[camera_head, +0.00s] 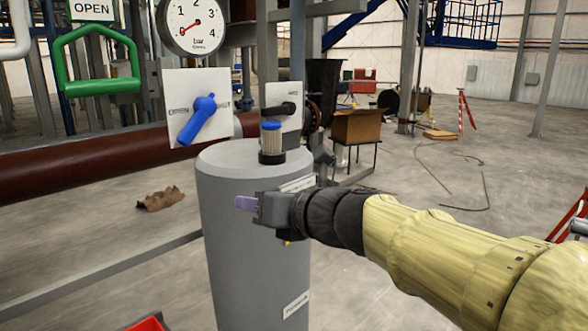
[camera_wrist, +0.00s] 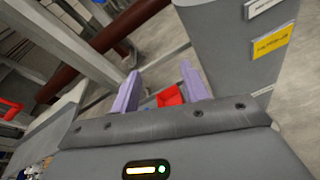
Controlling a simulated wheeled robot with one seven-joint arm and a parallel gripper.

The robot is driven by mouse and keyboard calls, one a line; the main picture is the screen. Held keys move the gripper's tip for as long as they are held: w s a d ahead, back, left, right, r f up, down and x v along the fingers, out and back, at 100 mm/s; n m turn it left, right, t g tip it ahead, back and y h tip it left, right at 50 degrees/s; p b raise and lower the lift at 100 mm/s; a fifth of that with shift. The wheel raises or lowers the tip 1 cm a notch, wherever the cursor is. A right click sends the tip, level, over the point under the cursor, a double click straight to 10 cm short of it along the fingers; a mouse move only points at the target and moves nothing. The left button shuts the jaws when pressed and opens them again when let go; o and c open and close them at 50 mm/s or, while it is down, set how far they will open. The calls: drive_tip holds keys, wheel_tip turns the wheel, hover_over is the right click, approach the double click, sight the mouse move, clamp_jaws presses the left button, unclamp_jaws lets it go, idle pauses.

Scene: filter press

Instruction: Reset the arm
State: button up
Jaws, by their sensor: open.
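My arm reaches in from the right in the head view, with a yellow sleeve and a dark wrist. My gripper (camera_head: 246,203) is in front of the upper part of a grey cylindrical housing (camera_head: 232,250). In the wrist view the two purple fingers of my gripper (camera_wrist: 158,92) stand apart with nothing held between them. The housing (camera_wrist: 222,45) is beyond the right finger there. A filter cartridge (camera_head: 271,142) with a blue cap stands upright on top of the housing, clear of my gripper.
A blue lever (camera_head: 198,118) sits on a white panel, beside a black handle (camera_head: 281,109). A pressure gauge (camera_head: 192,25) and a green handle (camera_head: 98,62) are above. A red bin (camera_head: 150,323) is low at the front, also in the wrist view (camera_wrist: 170,96). A brown rag (camera_head: 161,199) lies on the floor.

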drive_tip(key=s+d+f+n+g+h+b, duration=0.15)
drive_tip(key=d+f+n, duration=0.3)
drive_tip(key=f, duration=0.45)
drive_tip(key=s+d+f+n+g+h+b, duration=0.1)
drive_tip(key=d+f+n+g+h, duration=0.2)
drive_tip(key=f+n, duration=0.45)
drive_tip(key=s+d+f+n+h+b, duration=0.15)
drive_tip(key=d+f+n, duration=0.3)
drive_tip(key=f, duration=0.65)
drive_tip(key=s+d+f+n+g+h+b, duration=0.1)
drive_tip(key=s+d+f+n+g+h, duration=0.1)
drive_tip(key=s+d+f+n, duration=0.2)
drive_tip(key=s+d+f+n+g+h+b, duration=0.1)
drive_tip(key=s+d+f+n, duration=0.3)
drive_tip(key=f+n, duration=0.6)
drive_tip(key=shift+s+d+f+g+h+b, duration=0.2)
drive_tip(key=shift+d+f+g+h+b, duration=0.15)
drive_tip(key=shift+d+h+b, duration=0.55)
drive_tip(key=shift+d, duration=0.2)
drive_tip(key=shift+w, duration=0.1)
